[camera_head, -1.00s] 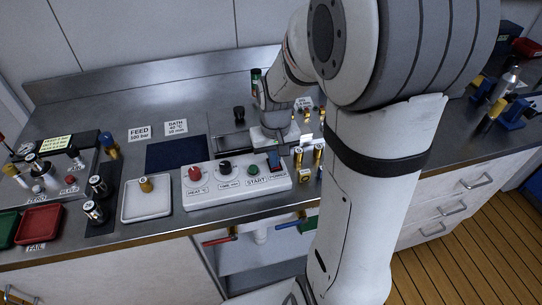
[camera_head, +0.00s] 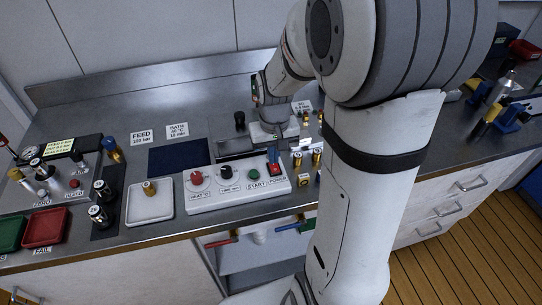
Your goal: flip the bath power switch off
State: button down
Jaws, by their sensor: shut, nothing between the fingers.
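The white bath control box (camera_head: 235,203) stands at the front of the steel bench, with a red HEAT knob (camera_head: 196,178), a black TIME knob (camera_head: 226,172) and a green START button (camera_head: 253,174). The power switch (camera_head: 273,168) is at its right end, above the POWER label. It shows some red, and its exact position is too small to tell. My gripper (camera_head: 274,147) is shut and empty, pointing down at the switch from just behind it. I cannot tell whether the fingertips touch the switch.
Brass and dark fittings (camera_head: 316,157) stand close to the right of the box. A white tray (camera_head: 149,212) with a brass-topped piece lies left of it. A dark blue mat (camera_head: 178,157) lies behind.

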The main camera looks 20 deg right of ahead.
aim_at(274, 171)
jog(key=c, duration=2.2)
grip_release()
jog(key=r, duration=0.3)
jog(key=r+b, duration=0.1)
jog(key=r, duration=0.6)
jog(key=shift+s+r, duration=0.15)
jog(key=shift+s, duration=0.2)
jog(key=c, duration=2)
grip_release()
jog(key=shift+w+b, duration=0.1)
jog(key=shift+b, duration=0.35)
jog(key=o, duration=0.6)
jog(key=w+f+b, duration=0.1)
jog(key=f+b, duration=0.3)
jog(key=w+f+b, duration=0.1)
jog(key=f+b, duration=0.1)
jog(key=shift+w+d+b, duration=0.25)
jog(key=shift+w+b, duration=0.05)
jog(key=shift+w, duration=0.05)
jog(key=shift+c, duration=0.2)
jog(key=shift+o, duration=1)
jog(key=shift+w+d+f+b, duration=0.1)
jog(key=shift+w+f+b, duration=0.2)
jog(key=shift+f+b, duration=0.1)
notch_tip(274, 171, down, 7)
jog(key=shift+f, duration=0.1)
jog(key=shift+c, duration=0.4)
